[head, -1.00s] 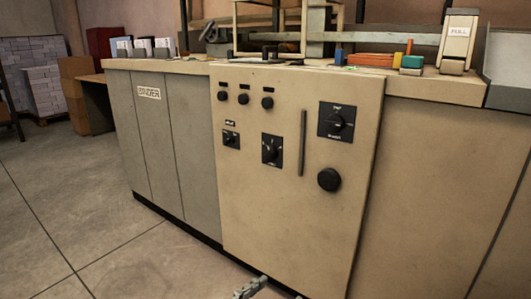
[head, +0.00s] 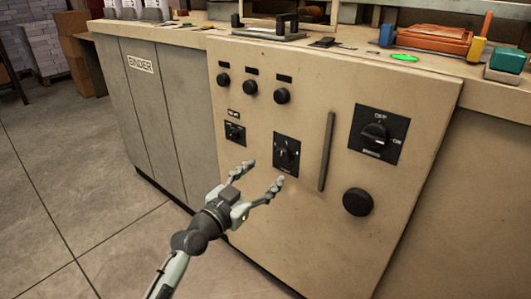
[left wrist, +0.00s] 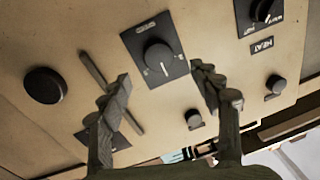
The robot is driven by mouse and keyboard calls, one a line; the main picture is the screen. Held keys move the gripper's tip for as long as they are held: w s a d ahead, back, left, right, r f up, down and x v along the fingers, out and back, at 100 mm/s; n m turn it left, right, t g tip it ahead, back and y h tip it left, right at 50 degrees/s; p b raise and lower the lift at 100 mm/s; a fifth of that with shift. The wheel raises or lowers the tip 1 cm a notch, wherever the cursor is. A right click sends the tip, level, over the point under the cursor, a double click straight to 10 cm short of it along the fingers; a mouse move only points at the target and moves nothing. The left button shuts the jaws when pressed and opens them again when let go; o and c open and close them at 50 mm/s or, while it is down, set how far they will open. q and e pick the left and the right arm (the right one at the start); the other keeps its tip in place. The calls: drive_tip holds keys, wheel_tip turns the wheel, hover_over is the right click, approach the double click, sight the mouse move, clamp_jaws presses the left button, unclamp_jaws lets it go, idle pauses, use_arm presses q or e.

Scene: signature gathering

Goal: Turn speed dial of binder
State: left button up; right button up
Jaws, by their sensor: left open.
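The binder (head: 230,62) has a beige control panel. A square black dial (head: 287,154) with a pale pointer sits in its middle; its lettering is too small to read, so I cannot confirm it is the speed dial. My left gripper (head: 263,174) is open and empty, its fingertips just below and left of this dial. In the left wrist view the dial (left wrist: 158,57) shows between the two spread fingers, apart from them. A smaller dial (head: 235,133) sits to its left; beside it the wrist view shows a "HEAT" label (left wrist: 262,45). My right gripper is not in view.
A vertical black handle (head: 327,152), a larger rotary switch (head: 375,135) and a round black knob (head: 357,201) are to the dial's right. Small knobs (head: 252,87) line the panel's top left. An orange tool (head: 432,40) lies on the counter.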

sight(282, 159)
use_arm(q)
drive_tip(key=x, duration=0.7)
drive_tip(key=shift+d, duration=0.15)
drive_tip(key=shift+c, duration=0.2)
drive_tip(key=c, duration=1.1)
